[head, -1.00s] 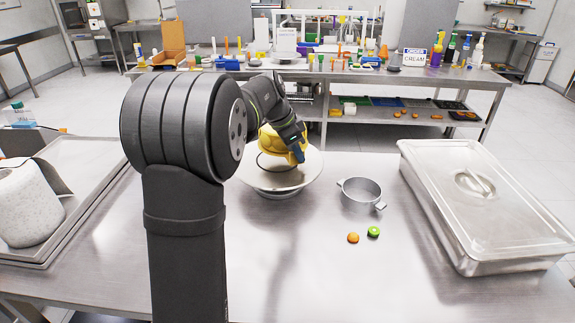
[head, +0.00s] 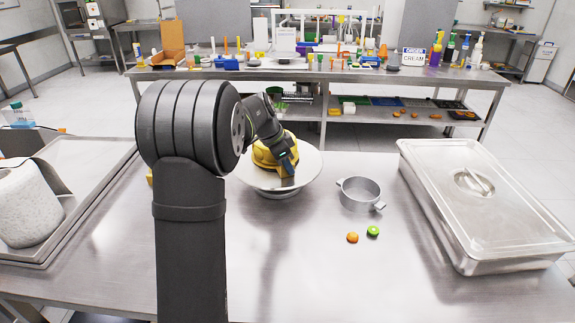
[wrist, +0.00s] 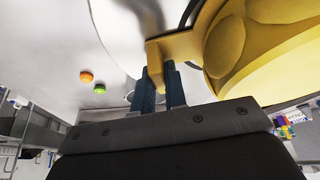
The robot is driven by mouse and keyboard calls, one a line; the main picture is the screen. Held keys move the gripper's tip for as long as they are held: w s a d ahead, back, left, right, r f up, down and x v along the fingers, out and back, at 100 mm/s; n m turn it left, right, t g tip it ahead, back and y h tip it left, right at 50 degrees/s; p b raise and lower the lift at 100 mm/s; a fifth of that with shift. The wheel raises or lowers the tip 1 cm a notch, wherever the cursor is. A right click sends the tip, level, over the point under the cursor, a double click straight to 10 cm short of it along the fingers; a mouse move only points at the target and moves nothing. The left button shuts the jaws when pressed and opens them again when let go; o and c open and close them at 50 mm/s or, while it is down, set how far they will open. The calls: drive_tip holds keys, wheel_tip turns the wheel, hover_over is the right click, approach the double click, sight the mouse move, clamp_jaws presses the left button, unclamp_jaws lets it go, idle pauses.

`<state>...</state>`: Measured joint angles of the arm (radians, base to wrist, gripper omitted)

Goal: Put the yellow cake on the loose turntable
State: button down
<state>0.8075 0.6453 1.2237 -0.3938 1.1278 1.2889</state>
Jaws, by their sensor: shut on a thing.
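The yellow cake (head: 266,155) is over the middle of the round pale turntable (head: 311,167), which stands on the steel table. It sits level and low; I cannot tell for sure whether its underside touches the plate. My gripper (head: 288,168) is at the cake's near right side. In the wrist view my gripper (wrist: 161,80) is shut on a yellow tab that sticks out from the cake (wrist: 270,60).
A small metal pan (head: 360,192) stands right of the turntable. An orange piece (head: 352,238) and a green piece (head: 373,231) lie in front of it. A large lidded steel pan (head: 490,215) fills the right side. A tray (head: 85,185) is at left. The front middle is clear.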

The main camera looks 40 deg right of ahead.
drive_tip(key=c, duration=1.5)
unclamp_jaws()
drive_tip(key=shift+f, duration=0.1)
drive_tip(key=v, duration=1.2)
drive_tip(key=shift+r, duration=0.2)
drive_tip(key=shift+f, duration=0.1)
drive_tip(key=x, duration=1.2)
drive_tip(key=shift+r, duration=1.85)
drive_tip(key=shift+f, duration=0.1)
